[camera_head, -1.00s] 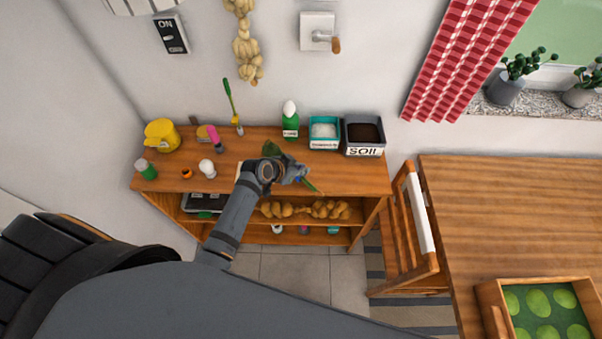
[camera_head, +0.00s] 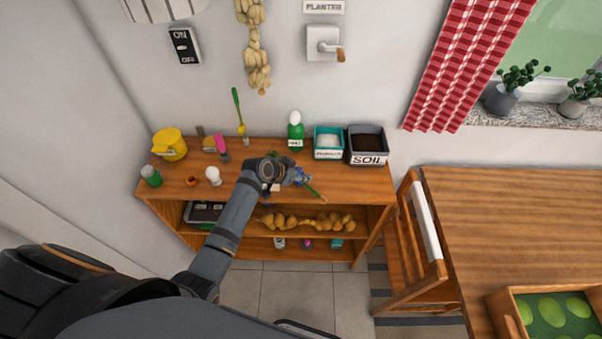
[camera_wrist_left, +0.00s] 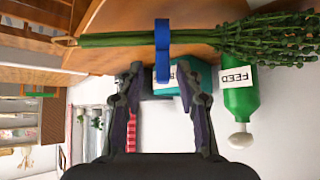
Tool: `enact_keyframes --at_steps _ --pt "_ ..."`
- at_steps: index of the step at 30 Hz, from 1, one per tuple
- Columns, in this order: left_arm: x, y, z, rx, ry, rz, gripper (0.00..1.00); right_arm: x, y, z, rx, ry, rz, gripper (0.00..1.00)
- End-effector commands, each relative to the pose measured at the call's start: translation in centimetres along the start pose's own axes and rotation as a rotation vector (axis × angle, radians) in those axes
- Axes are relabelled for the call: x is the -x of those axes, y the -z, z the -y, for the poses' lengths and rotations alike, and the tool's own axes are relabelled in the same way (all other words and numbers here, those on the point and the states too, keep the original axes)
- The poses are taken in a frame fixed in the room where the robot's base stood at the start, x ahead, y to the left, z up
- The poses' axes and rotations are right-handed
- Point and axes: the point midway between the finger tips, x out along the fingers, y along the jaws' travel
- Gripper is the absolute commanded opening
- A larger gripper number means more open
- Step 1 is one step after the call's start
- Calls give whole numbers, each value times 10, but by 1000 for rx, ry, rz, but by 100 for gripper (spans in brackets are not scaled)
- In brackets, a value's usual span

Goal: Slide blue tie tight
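A bundle of green stems with a bushy leafy end (camera_wrist_left: 270,38) lies across the top of the left wrist view. The blue tie (camera_wrist_left: 162,45) is around the stems, and its tail points down between my left fingertips. My left gripper (camera_wrist_left: 160,78) is open, with a finger on each side of the tail and visible gaps. In the head view my left gripper (camera_head: 297,175) is over the wooden shelf top, with a bit of the blue tie (camera_head: 301,180) and green stem (camera_head: 316,191) showing beside it. The rest of the bundle is mostly hidden there. My right gripper is not in view.
Behind the gripper stand a green feed bottle (camera_head: 296,133), a teal box (camera_head: 328,143) and a soil box (camera_head: 367,146). A yellow can (camera_head: 170,144), a white-topped item (camera_head: 213,175) and small tools stand to the left. A chair (camera_head: 420,240) and table (camera_head: 520,220) are at right.

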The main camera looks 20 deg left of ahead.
Motion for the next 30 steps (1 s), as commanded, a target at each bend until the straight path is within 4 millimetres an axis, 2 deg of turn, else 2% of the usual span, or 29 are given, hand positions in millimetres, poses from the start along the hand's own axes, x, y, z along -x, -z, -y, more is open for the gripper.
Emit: enact_keyframes --at_steps 3,7,15,21,24,30 --pt "1 0 0 0 0 0 36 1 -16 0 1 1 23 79" --pt "13 -1 1 -1 2 0 36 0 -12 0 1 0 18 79" --pt "78 -1 0 -6 3 1 36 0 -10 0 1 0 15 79" --pt "112 -1 1 -4 3 0 36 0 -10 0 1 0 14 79" --pt "120 -1 0 -2 1 -1 36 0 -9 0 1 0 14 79" --pt "122 -1 0 0 0 -1 36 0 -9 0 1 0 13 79"
